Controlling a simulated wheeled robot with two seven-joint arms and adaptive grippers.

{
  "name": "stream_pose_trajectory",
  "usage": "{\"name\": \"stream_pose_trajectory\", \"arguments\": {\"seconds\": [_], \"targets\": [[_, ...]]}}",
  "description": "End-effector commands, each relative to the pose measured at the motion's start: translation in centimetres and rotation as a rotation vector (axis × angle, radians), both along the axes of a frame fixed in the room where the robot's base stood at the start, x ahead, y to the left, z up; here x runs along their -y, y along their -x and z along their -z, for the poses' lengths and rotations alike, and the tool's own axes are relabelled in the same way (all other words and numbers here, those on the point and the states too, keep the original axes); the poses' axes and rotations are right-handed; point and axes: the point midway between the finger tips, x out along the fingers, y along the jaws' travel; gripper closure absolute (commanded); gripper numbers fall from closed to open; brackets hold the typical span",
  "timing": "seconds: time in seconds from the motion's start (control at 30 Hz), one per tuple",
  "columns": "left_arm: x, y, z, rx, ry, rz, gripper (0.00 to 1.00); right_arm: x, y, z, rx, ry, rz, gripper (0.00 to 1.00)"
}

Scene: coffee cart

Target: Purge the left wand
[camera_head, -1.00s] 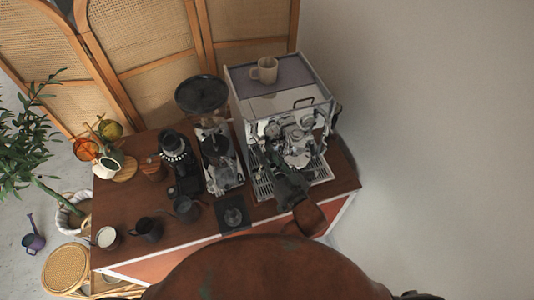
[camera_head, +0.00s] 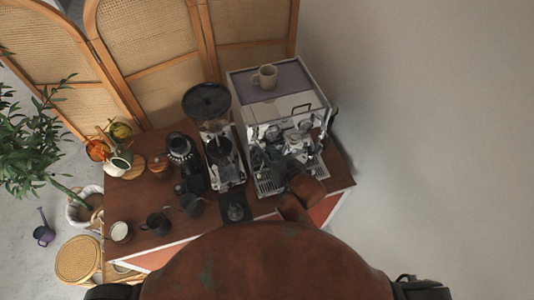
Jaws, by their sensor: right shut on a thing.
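The espresso machine (camera_head: 272,107) stands at the right end of the wooden cart, with chromed parts and a drip tray (camera_head: 265,187) at its front. My right gripper (camera_head: 274,158) is at the left half of the machine's front, above the drip tray. It is shut on a small part there; the gripper hides it, so I cannot tell whether it is the left wand or its control. The left wand is not clearly distinguishable. No steam or water is visible. My left gripper is out of view.
A grinder (camera_head: 208,102) stands left of the machine, with a smaller dark device (camera_head: 181,150) beside it. Dark jugs (camera_head: 158,223), a white-filled cup (camera_head: 120,231) and a black tamping mat (camera_head: 234,222) lie nearer the front. A beige mug (camera_head: 266,77) sits on the machine.

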Motion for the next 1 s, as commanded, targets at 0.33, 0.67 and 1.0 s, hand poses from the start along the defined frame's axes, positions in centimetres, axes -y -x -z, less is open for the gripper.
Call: {"name": "stream_pose_trajectory", "arguments": {"seconds": [0.33,0.67,1.0], "targets": [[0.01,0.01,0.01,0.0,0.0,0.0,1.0,-0.09,-0.24,-0.42,-0.086,0.028,0.0,1.0],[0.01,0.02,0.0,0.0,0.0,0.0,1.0,-0.11,-0.26,-0.44,-0.092,0.028,0.0,1.0],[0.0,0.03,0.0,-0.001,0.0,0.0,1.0,-0.08,-0.26,-0.43,-0.092,0.029,0.001,0.65]]}}
